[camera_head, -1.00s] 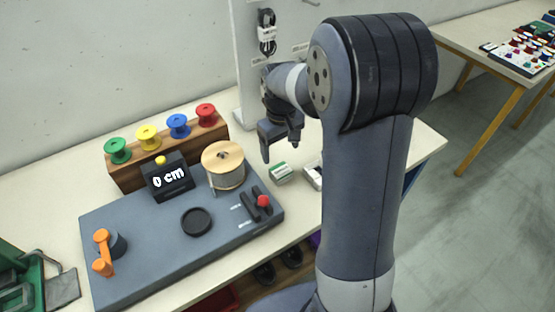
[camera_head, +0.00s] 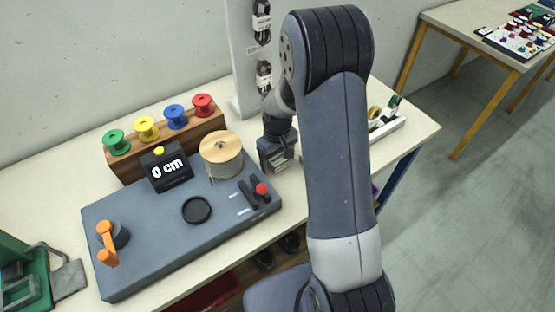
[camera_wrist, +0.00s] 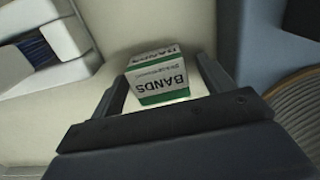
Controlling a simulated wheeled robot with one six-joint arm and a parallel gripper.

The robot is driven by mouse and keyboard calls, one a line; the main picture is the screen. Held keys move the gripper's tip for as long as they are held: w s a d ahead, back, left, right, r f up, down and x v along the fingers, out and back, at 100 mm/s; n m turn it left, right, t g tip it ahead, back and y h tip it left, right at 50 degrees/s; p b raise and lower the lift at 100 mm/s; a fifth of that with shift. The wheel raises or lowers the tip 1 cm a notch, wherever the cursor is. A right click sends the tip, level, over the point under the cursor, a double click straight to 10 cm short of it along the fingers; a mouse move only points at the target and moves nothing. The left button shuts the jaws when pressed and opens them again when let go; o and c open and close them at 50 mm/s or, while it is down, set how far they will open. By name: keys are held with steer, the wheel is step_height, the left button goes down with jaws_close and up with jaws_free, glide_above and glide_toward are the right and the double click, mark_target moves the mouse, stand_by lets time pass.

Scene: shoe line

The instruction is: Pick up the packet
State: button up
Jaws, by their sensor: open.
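The packet (camera_wrist: 158,78) is a small white and green box marked "BANDS". In the wrist view it stands on the cream table between the two fingers of my gripper (camera_wrist: 160,92). The fingers are open, one on each side of the packet, and a small gap seems to show beside it. In the head view my gripper (camera_head: 275,158) points down at the table, just right of the wooden spool. The packet (camera_head: 282,165) is partly hidden there by the gripper.
A grey board (camera_head: 150,235) with a crank, black dish and red knob lies to the left. The wooden spool (camera_head: 221,148) stands close to my gripper. A white tray (camera_head: 388,128) is to the right, partly behind my arm. A rack of coloured spools (camera_head: 130,165) stands behind.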

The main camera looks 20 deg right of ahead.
steer(key=shift+f, duration=0.1)
steer(key=c, duration=1.1)
